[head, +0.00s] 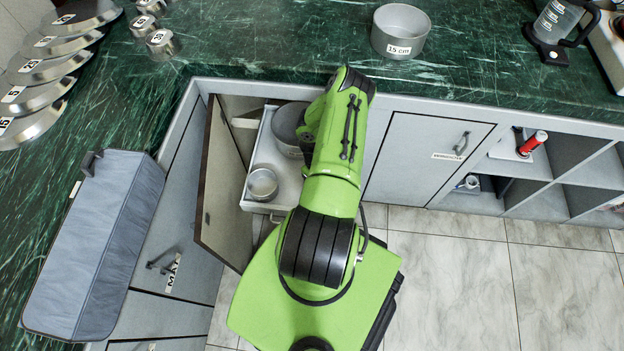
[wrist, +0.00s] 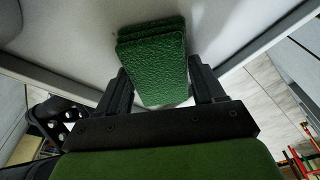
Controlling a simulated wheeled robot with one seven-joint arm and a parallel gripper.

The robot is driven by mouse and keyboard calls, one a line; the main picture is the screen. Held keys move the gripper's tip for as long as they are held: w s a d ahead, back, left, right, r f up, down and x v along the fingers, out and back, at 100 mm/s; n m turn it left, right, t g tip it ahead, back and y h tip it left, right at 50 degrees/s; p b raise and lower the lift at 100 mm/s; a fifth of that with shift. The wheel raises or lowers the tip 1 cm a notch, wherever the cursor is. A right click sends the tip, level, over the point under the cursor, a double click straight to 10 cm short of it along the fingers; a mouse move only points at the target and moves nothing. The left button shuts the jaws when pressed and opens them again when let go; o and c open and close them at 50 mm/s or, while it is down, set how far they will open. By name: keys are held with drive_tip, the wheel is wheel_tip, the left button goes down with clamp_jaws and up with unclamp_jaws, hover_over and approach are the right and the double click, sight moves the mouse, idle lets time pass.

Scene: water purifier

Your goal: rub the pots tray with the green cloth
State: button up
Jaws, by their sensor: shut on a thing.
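The pots tray (head: 289,178) is a white pulled-out tray in the lower cabinet in the head view, left of my arm. A small metal pot (head: 262,184) and a larger pot (head: 286,122) stand in it. In the wrist view my gripper (wrist: 160,88) is shut on the green cloth (wrist: 156,55), a thick, textured, folded-looking piece. The cloth is in front of a pale surface (wrist: 75,38) that looks like the tray. I cannot tell whether it touches. In the head view my arm hides the gripper, the cloth and the tray's right part.
An open cabinet door (head: 222,185) stands close to the tray's left side. A closed cabinet door (head: 425,158) and open shelves (head: 540,175) lie to the right. A pot labelled 15 cm (head: 400,32) stands on the green counter (head: 290,45). The tiled floor (head: 460,280) at lower right is clear.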

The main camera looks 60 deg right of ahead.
sight(301, 186)
drive_tip(key=shift+s+d, duration=0.3)
drive_tip(key=shift+s, duration=0.4)
drive_tip(key=shift+s+d, duration=0.25)
drive_tip(key=shift+s, duration=0.4)
drive_tip(key=shift+c, duration=0.2)
drive_tip(key=shift+s+d+r+p, duration=0.1)
drive_tip(key=shift+s+d+p, duration=0.15)
drive_tip(key=shift+s+p, duration=0.15)
drive_tip(key=c, duration=0.3)
drive_tip(key=shift+w+a+r, duration=0.1)
drive_tip(key=shift+w+a, duration=0.15)
drive_tip(key=shift+w, duration=0.4)
drive_tip(key=shift+w+a, duration=0.25)
drive_tip(key=shift+w, duration=0.4)
drive_tip(key=shift+w+a+f, duration=0.1)
drive_tip(key=shift+w+a, duration=0.2)
drive_tip(key=shift+w, duration=0.3)
drive_tip(key=shift+w+a+f, duration=0.1)
drive_tip(key=shift+w+a, duration=0.15)
drive_tip(key=shift+w, duration=0.3)
drive_tip(key=shift+w+a, duration=0.3)
drive_tip(key=shift+w, duration=0.3)
drive_tip(key=shift+w+a+r, duration=0.1)
drive_tip(key=shift+w+a, duration=0.3)
drive_tip(key=shift+w, duration=0.5)
drive_tip(key=shift+w+a, duration=0.35)
drive_tip(key=shift+w, duration=0.5)
wheel_tip(301, 186, up, 6)
drive_tip(key=p, duration=0.5)
drive_tip(key=shift+p, duration=0.3)
